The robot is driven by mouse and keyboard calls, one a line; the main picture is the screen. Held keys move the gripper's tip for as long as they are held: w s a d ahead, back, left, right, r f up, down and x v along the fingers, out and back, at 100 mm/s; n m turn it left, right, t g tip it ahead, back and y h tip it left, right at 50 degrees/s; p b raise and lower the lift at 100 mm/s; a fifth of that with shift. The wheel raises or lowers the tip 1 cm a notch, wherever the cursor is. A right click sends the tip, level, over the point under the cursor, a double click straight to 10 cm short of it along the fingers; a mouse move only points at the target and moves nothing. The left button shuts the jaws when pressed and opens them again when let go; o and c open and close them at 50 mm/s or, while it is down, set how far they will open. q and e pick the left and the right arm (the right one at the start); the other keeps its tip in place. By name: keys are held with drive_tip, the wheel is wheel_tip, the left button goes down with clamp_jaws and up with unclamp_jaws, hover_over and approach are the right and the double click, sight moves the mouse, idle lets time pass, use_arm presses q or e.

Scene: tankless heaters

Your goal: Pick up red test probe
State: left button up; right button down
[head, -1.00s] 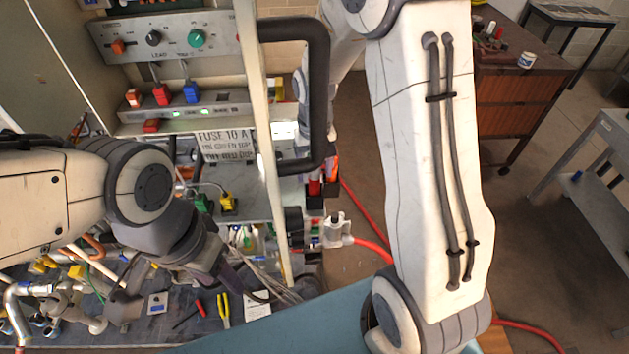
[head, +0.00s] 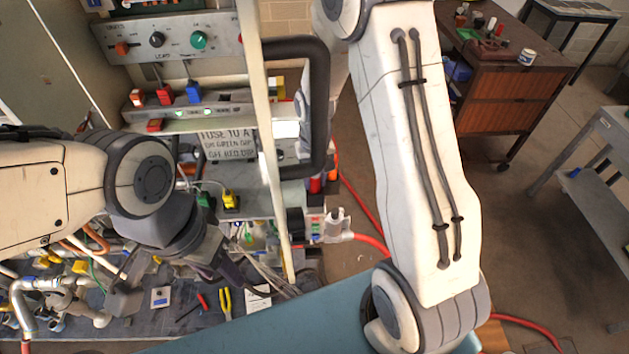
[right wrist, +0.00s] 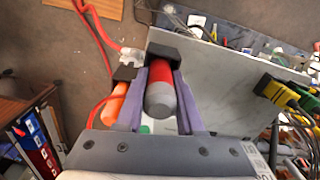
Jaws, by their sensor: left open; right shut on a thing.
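The red test probe (right wrist: 160,97) is a cylinder with a red body, a grey rounded end and a black block at its far end. In the right wrist view it lies between the two purple fingers of my right gripper (right wrist: 160,76), which is shut on it. In the head view a small red part (head: 314,186) shows beside the black handle; most of my right gripper is hidden there. My left gripper (head: 236,277) is open and empty above the dark bench, partly blurred into the cables.
An orange cylinder (right wrist: 114,103) lies close to the left of the right gripper. A grey panel (right wrist: 222,85) stands close on its right. A black handle (head: 318,110) rises by the heater cabinet. A red hose (head: 372,243) trails over the floor. Pliers (head: 224,303) lie on the bench.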

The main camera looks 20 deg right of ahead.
drive_tip(key=shift+r, duration=0.1)
drive_tip(key=shift+r, duration=0.35)
wheel_tip(320, 180, up, 8)
drive_tip(key=b, duration=0.2)
drive_tip(key=shift+r+b, duration=0.2)
drive_tip(key=shift+b, duration=0.2)
drive_tip(key=shift+r, duration=0.4)
